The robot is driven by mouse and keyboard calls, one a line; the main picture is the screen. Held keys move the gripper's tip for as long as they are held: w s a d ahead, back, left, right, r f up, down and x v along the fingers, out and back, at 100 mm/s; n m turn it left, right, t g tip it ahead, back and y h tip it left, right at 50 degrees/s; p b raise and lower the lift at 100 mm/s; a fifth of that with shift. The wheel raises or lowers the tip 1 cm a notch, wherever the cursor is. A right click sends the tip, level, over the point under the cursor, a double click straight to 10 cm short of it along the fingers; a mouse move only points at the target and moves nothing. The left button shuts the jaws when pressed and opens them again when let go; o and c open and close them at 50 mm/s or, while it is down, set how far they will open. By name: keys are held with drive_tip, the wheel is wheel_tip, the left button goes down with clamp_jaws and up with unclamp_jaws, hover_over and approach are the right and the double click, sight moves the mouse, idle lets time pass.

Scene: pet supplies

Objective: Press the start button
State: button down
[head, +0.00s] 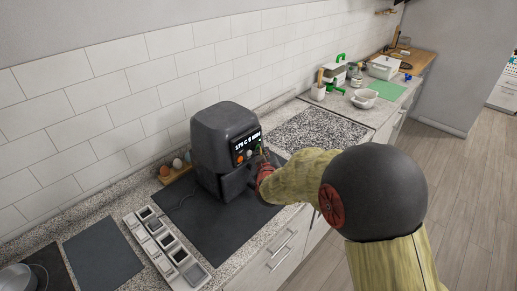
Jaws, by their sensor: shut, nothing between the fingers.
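A dark grey air fryer (208,140) stands on a black mat (212,246) on the counter. Its front panel has a lit display (245,142) with white characters. A small orange spot (240,159) shows below the display; I cannot tell which mark is the start button. My gripper (261,149) is shut and empty, at the right side of the front panel. Its tips look close to the panel, but I cannot tell if they touch it. My arm comes in from the right and hides part of the fryer's front.
A tray of small compartments (166,250) lies left of the mat. An egg holder (175,174) stands behind, close to the fryer's left. Beyond my arm are a speckled slab (318,130), a utensil cup (318,91) and a white bowl (364,98). Floor is clear at right.

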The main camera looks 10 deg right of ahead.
drive_tip(key=shift+s, duration=0.1)
drive_tip(key=shift+s+d, duration=0.45)
drive_tip(key=shift+s, duration=0.1)
drive_tip(key=shift+s+d, duration=0.1)
drive_tip(key=shift+s+d+b, duration=0.45)
drive_tip(key=shift+s+d, duration=0.25)
drive_tip(key=shift+s, duration=0.3)
drive_tip(key=shift+s+d+b, duration=0.4)
drive_tip(key=shift+s+d, duration=0.3)
drive_tip(key=shift+s, duration=0.25)
